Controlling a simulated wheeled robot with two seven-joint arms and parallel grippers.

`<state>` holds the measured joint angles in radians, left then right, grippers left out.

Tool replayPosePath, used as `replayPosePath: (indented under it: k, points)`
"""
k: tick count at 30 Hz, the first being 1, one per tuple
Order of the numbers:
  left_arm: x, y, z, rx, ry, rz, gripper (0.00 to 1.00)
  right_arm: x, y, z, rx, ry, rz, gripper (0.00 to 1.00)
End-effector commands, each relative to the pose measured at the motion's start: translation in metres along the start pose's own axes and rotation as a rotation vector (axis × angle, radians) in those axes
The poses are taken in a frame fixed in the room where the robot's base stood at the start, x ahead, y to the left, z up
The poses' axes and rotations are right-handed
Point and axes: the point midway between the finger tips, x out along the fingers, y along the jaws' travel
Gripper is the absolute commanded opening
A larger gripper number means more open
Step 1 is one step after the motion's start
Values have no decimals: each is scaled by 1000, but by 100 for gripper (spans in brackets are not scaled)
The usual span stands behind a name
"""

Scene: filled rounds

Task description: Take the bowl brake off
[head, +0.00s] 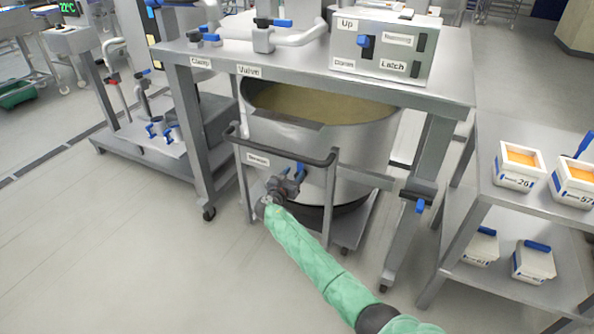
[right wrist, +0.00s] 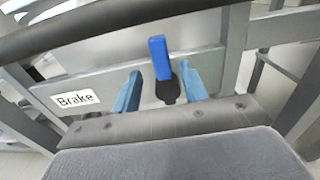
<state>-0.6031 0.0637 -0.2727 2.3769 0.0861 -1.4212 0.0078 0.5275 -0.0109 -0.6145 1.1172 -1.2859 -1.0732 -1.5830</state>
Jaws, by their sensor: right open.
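The bowl (head: 350,150) is a large steel vessel with a tan filling, on a wheeled frame under the steel table. A plate marked Brake (head: 258,158) is on the frame's front, and the label also shows in the right wrist view (right wrist: 75,100). The brake lever (right wrist: 158,58) has a blue handle standing up from a black base. My right gripper (head: 292,178) is at the brake, partly hiding it. In the right wrist view my right gripper (right wrist: 161,86) is open, its two blue fingers on either side of the lever; contact cannot be told. My left gripper is not in view.
A dark push bar (head: 280,150) runs across the frame above the brake. The steel table (head: 450,75) carries a control box (head: 385,48) and stands over the bowl. A shelf cart (head: 480,195) with several white tubs is at the right. Open floor lies at the left.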

Motion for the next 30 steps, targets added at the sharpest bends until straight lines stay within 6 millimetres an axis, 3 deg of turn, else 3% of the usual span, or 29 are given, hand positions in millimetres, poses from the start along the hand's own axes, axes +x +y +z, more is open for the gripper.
replayPosePath:
  k: [3,9,30]
  points:
    - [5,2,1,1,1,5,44,-17,0,-1,2,0,2,44]
    - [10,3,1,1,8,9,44,-31,0,0,1,0,0,44]
    - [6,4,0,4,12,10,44,-32,0,0,0,0,0,44]
